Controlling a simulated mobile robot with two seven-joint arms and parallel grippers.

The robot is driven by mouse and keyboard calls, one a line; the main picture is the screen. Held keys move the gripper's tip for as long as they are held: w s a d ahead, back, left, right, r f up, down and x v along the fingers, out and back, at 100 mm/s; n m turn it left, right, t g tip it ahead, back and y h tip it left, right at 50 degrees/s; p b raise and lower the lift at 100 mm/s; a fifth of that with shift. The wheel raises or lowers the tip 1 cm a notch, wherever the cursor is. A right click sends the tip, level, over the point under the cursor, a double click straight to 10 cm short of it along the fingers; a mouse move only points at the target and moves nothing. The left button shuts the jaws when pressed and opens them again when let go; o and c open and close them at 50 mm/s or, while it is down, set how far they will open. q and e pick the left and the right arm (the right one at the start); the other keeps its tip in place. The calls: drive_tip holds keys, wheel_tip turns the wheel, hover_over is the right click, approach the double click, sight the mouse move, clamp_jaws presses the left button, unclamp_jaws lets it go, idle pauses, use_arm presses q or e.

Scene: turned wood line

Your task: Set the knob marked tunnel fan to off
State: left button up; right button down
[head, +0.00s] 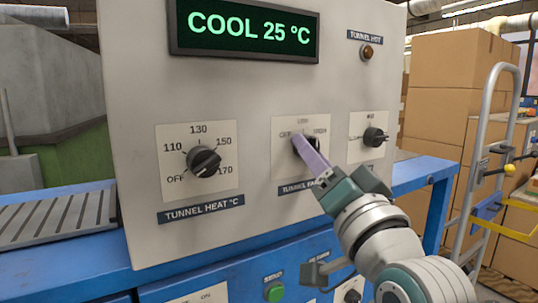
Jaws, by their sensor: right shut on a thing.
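The tunnel fan knob (315,144) is black and sits on a pale plate in the middle of the grey control panel, above a label partly hidden by my gripper. Its scale shows a mark at left that looks like OFF, one at the top and one at right; they are hard to read. My right gripper (303,143) reaches in from the lower right, its purple fingers shut on the knob. The fingers hide most of the knob, so where its pointer stands cannot be told. My left gripper is not in view.
The tunnel heat knob (204,161) is at left and another black knob (374,137) close at right. A display (248,29) reads COOL 25 °C. A lamp (367,52) is above right. A blue frame (80,277) with a green button (274,292) runs below.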

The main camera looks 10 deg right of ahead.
drive_tip(key=shift+f+n, duration=0.1)
drive_tip(key=shift+n, duration=0.3)
drive_tip(key=n+y+b, duration=0.1)
drive_tip(key=n+y, duration=0.2)
drive_tip(key=n, duration=0.2)
drive_tip(key=n+g+y+b, duration=0.1)
drive_tip(key=n+y, duration=0.1)
drive_tip(key=n, duration=0.3)
drive_tip(key=d+n+y+b, duration=0.1)
drive_tip(key=n+y, duration=0.2)
drive_tip(key=n, duration=0.3)
drive_tip(key=shift+w+g+y+b, duration=0.2)
drive_tip(key=shift+g+y+b, duration=0.1)
drive_tip(key=shift+g, duration=0.1)
drive_tip(key=shift+n, duration=0.3)
drive_tip(key=shift+c, duration=2.1)
unclamp_jaws()
drive_tip(key=shift+s, duration=0.1)
